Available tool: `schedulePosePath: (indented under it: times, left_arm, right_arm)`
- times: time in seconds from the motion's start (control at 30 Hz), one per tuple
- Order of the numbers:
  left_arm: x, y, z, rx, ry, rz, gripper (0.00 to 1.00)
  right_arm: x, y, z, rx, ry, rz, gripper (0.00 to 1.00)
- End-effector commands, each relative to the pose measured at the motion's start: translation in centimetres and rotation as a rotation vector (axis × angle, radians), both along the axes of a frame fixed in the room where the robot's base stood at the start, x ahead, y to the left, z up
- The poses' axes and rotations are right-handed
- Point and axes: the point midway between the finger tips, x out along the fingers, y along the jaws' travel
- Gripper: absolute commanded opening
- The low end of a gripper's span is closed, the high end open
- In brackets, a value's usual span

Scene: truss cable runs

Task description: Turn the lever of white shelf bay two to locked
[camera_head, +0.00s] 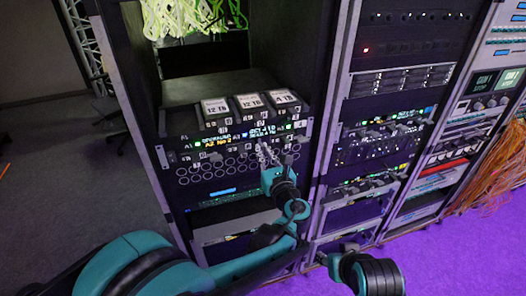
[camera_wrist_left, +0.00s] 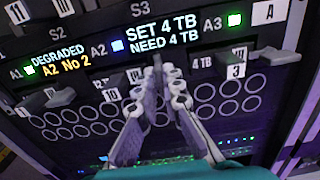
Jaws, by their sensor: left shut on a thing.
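My left gripper (camera_head: 264,152) reaches up to the front of a shelf unit (camera_head: 160,156) in the dark rack. In the left wrist view its two fingers (camera_wrist_left: 158,66) are close together at the tip, just below the lit strip reading "SET 4 TB NEED 4 TB" (camera_wrist_left: 156,38). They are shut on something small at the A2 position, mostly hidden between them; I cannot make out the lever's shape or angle. Other small grey levers (camera_wrist_left: 44,98) show at the left and under A3 (camera_wrist_left: 228,72). My right arm's end (camera_head: 366,272) is low at the right; its fingers are unclear.
Drive modules labelled 12 TB (camera_head: 215,107) stand above the strip. A panel of round holes (camera_wrist_left: 235,103) lies below it. Another rack (camera_head: 400,90) stands close on the right, and orange cables (camera_head: 492,170) hang farther right. Purple floor (camera_head: 450,255) is clear in front.

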Motion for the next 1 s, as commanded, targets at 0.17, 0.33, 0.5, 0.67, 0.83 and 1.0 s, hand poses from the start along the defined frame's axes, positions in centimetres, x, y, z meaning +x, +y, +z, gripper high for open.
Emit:
schedulePosePath:
  times: [0.17, 0.33, 0.5, 0.67, 0.83, 1.0]
  left_arm:
    - [0.05, 0.04, -0.02, -0.014, -0.003, 0.001, 0.0]
    - [0.05, 0.07, -0.02, -0.065, -0.02, 0.001, 0.0]
    - [0.05, 0.11, -0.03, -0.168, -0.055, 0.001, 0.0]
    - [0.04, 0.16, -0.05, -0.302, -0.098, 0.001, 0.0]
    - [0.04, 0.21, -0.06, -0.455, -0.147, 0.0, 0.0]
    - [0.02, 0.25, -0.09, -0.609, -0.197, 0.0, 0.0]
  right_arm:
    - [0.0, 0.0, -0.01, 0.0, 0.0, 0.0, 0.43]
    - [0.0, 0.0, -0.07, 0.0, 0.0, 0.0, 0.43]
    - [-0.01, 0.0, -0.16, 0.0, 0.0, 0.0, 0.43]
    - [0.0, 0.0, -0.27, 0.0, 0.0, 0.0, 0.43]
    - [0.0, 0.0, -0.38, 0.0, 0.0, 0.0, 0.43]
    - [0.0, 0.0, -0.49, 0.0, 0.0, 0.0, 0.43]
